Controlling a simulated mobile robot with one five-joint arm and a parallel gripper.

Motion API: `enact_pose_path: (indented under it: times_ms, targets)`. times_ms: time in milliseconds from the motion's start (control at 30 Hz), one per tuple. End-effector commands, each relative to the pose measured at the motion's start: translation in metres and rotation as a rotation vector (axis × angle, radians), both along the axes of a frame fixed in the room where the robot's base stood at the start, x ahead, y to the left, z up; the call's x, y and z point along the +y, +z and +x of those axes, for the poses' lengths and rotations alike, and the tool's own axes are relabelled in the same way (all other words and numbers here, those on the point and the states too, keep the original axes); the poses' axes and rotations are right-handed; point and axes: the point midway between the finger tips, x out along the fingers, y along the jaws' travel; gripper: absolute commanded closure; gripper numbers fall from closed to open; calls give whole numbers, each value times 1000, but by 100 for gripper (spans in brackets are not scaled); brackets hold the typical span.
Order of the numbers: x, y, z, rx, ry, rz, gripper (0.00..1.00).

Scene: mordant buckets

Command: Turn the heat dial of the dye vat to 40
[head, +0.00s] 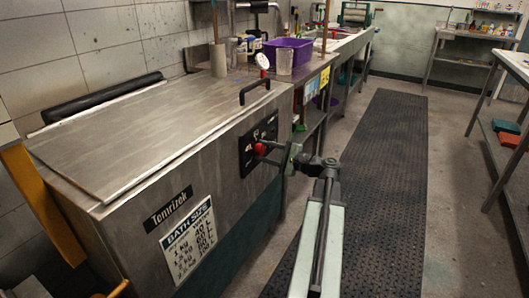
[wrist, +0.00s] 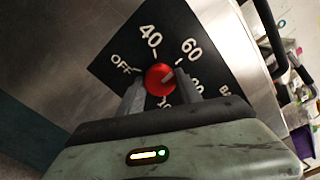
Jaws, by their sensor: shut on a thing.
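The dye vat (head: 165,150) is a large steel box with a flat lid on the left in the head view. Its heat dial (head: 261,149) is a red knob on a black panel on the vat's front. In the wrist view the red dial (wrist: 158,77) sits between my two fingers, with OFF, 40 and 60 printed around it; other marks are partly hidden. A pale line on the dial points up and right, towards the 60 side. My gripper (wrist: 159,92) is shut on the dial; it also shows in the head view (head: 272,150).
A black lid handle (head: 255,91) and a gauge (head: 263,62) stand above the panel. A bench with a purple tub (head: 288,54) lies beyond the vat. A dark floor mat (head: 385,170) runs along clear floor to the right.

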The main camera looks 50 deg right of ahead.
Motion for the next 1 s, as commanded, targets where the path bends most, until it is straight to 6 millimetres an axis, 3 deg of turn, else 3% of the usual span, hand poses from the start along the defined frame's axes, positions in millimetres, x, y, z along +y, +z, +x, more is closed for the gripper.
enact_pose_path:
  times_ms: [267,1000]
  targets:
    - [0,-1,0,-35,2,-146,99]
    - [0,-1,-1,-192,2,-784,99]
